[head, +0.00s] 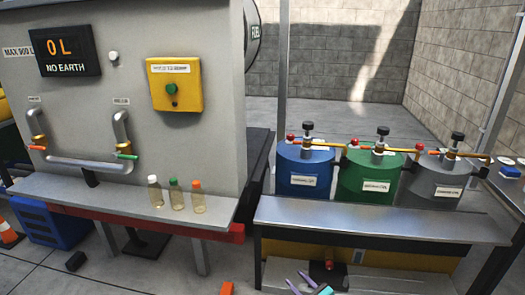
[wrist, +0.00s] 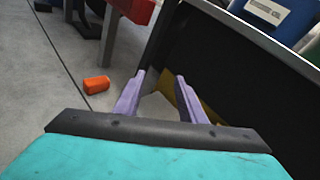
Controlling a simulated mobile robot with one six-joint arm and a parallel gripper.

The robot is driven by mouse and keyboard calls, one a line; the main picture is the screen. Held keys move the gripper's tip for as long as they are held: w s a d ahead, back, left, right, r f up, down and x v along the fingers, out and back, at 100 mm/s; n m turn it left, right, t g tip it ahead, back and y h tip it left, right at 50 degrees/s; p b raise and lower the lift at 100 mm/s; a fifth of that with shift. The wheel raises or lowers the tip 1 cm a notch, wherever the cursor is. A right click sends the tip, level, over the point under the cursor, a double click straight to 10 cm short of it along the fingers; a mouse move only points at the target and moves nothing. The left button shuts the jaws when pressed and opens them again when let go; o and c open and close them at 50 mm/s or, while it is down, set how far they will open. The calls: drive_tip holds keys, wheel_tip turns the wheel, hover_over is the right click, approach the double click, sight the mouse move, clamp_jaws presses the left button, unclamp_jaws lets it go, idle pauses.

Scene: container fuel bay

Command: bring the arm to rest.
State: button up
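My gripper (wrist: 161,76) shows two purple fingers set apart with nothing between them, and its teal body fills the bottom of the wrist view. In the head view my gripper (head: 296,279) shows at the bottom edge, low in front of the bench with the drums. It looks clear of the bench and holds nothing. The rest of my arm is out of view.
An orange object (wrist: 96,84) lies on the floor left of my gripper. A grey shelf (head: 95,196) holds three small bottles.

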drive_tip(key=s+a+r+n+g+y+p, duration=0.2)
drive_tip(key=s+a+r+n+g+p, duration=0.2)
drive_tip(key=s+a+n+g+p, duration=0.7)
drive_tip(key=s+f+n+g+h+p, duration=0.1)
drive_tip(key=s+n+g+h+p, duration=0.15)
drive_tip(key=s+n+p, duration=0.85)
drive_tip(key=s+d+f+n+g+h+b, duration=0.1)
drive_tip(key=s+d+n+g+h, duration=0.4)
drive_tip(key=s+d, duration=0.9)
drive_tip(key=shift+s+d+f+g+h+b, duration=0.35)
drive_tip(key=shift+s+f+h+b, duration=0.05)
drive_tip(key=shift+s+h+b, duration=0.55)
idle(0.8)
